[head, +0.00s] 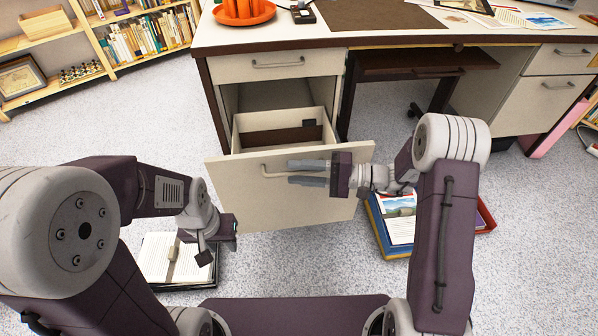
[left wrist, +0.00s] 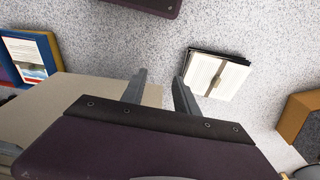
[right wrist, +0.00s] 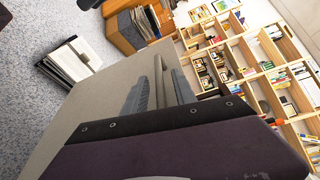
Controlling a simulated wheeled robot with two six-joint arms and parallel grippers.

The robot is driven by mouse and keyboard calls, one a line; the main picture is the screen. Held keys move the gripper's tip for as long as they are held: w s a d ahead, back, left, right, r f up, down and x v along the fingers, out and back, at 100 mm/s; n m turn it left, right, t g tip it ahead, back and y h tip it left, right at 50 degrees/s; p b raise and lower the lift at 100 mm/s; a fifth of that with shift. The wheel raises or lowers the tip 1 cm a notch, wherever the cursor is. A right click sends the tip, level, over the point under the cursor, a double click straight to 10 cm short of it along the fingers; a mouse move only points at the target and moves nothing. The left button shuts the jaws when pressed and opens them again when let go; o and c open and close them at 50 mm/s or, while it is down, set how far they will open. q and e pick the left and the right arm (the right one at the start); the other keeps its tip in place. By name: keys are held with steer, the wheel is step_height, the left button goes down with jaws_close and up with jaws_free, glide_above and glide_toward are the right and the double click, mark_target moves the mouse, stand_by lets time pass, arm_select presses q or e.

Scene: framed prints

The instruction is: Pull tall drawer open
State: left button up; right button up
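The tall drawer (head: 325,205) under the desk's left side is pulled well out, with its inside showing. Its front has a bar handle (head: 268,172). My right gripper (head: 306,173) is at the drawer front, pointing left at the handle. In the right wrist view, the handle (right wrist: 158,80) lies between my two spread fingers, with gaps showing; contact is not clear. My left gripper (head: 208,252) is low, left of the drawer, above the floor. In the left wrist view its fingers (left wrist: 160,88) are apart with nothing between them.
A shallow drawer (head: 277,66) above is shut. An open book (head: 165,262) lies on the floor below my left gripper. Flat books (head: 385,240) lie right of the drawer, near my right arm. A bookshelf (head: 145,35) stands at the back left. Bare floor lies before the desk.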

steer(key=s+d+p, duration=0.1)
steer(key=d+p, duration=0.3)
steer(key=d, duration=0.5)
steer(key=shift+s+r, duration=0.25)
